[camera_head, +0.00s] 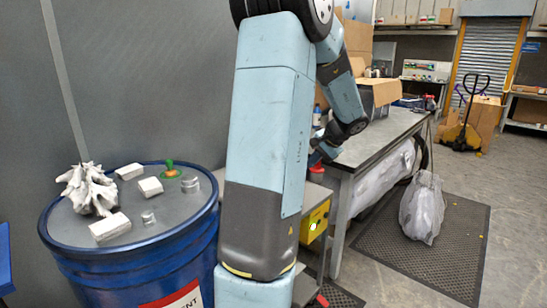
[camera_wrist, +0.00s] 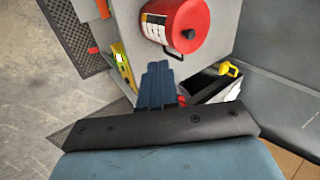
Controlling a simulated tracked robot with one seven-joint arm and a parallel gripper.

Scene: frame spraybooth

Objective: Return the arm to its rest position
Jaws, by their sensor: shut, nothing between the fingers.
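My gripper (camera_wrist: 158,70) shows in the wrist view with its two dark blue fingers together and nothing between them. Its fingertips point toward a red can (camera_wrist: 186,22) with a pale label and a black handle; I cannot tell the exact gap. In the head view my pale blue arm stands upright across the middle and bends over to the right at the top.
A blue drum (camera_head: 130,258) at left carries white blocks, small metal cylinders and a crumpled white item (camera_head: 88,190). A grey workbench (camera_head: 372,142) stands right of my arm. A yellow box (camera_head: 314,222) is beside the arm. A wrapped bag (camera_head: 422,208) rests on the floor mat.

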